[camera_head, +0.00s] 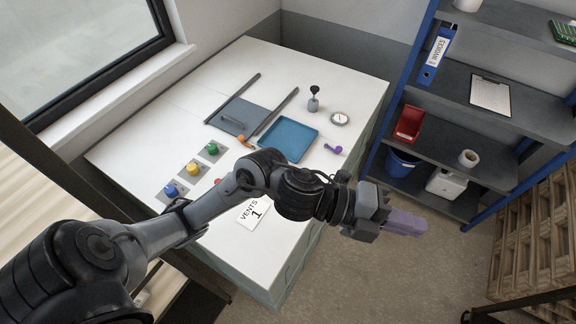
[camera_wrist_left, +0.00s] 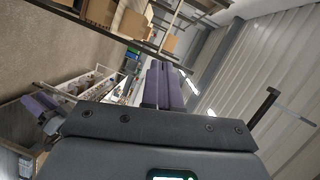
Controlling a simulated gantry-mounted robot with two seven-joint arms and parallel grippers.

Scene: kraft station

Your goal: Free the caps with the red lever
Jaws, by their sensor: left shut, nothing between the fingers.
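Blue (camera_head: 171,190), yellow (camera_head: 193,169) and green (camera_head: 212,149) caps sit on dark square plates in a slanted row on the white table (camera_head: 150,125). A small red part (camera_head: 217,181) shows at the edge of my left arm, mostly hidden; I cannot tell whether it is the lever. My left gripper (camera_head: 418,226) has purple fingers, shut and empty, out past the table's right edge and away from the caps. The fingers also show together in the left wrist view (camera_wrist_left: 164,84). In that view, a purple-fingered gripper, apparently my right (camera_wrist_left: 40,103), shows at the left edge; its opening is unclear.
A grey plate with a handle (camera_head: 234,118) lies between two dark rails. A blue tray (camera_head: 288,139), an orange piece (camera_head: 243,140), a purple piece (camera_head: 333,149), a stamp-like object (camera_head: 313,102) and a gauge (camera_head: 340,118) are on the table. Shelves (camera_head: 440,130) stand right.

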